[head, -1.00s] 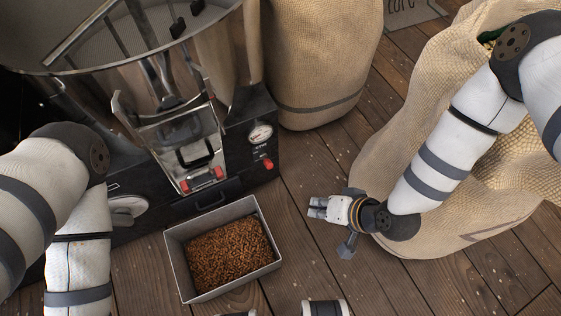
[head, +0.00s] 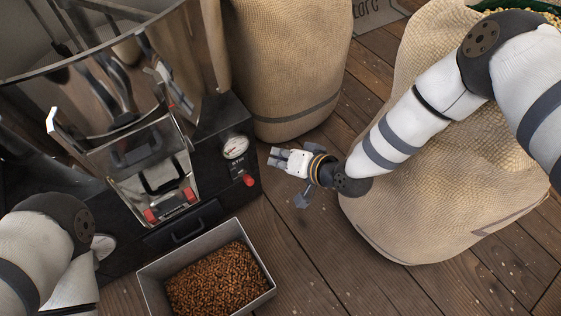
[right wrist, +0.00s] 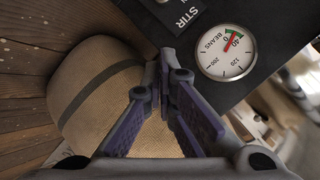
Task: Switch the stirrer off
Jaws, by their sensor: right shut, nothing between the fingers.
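The stirrer's switch is a small red knob (head: 249,180) on the black front of the roaster (head: 215,195), under a small label and a round gauge (head: 235,147). My right gripper (head: 275,158) is shut and empty, a little to the right of the knob and apart from it in the picture. In the right wrist view its fingers (right wrist: 163,68) meet below the STIR label (right wrist: 188,14), with the gauge at the upper right. The knob is not clearly seen there. My left arm shows at the lower left; its gripper is out of view.
A grey tray of brown beans (head: 262,296) stands in front of the roaster. A closed sack (head: 290,60) stands behind my right gripper, and a large open sack (head: 440,215) lies under my right arm. Bare wooden floor (head: 300,240) lies between tray and open sack.

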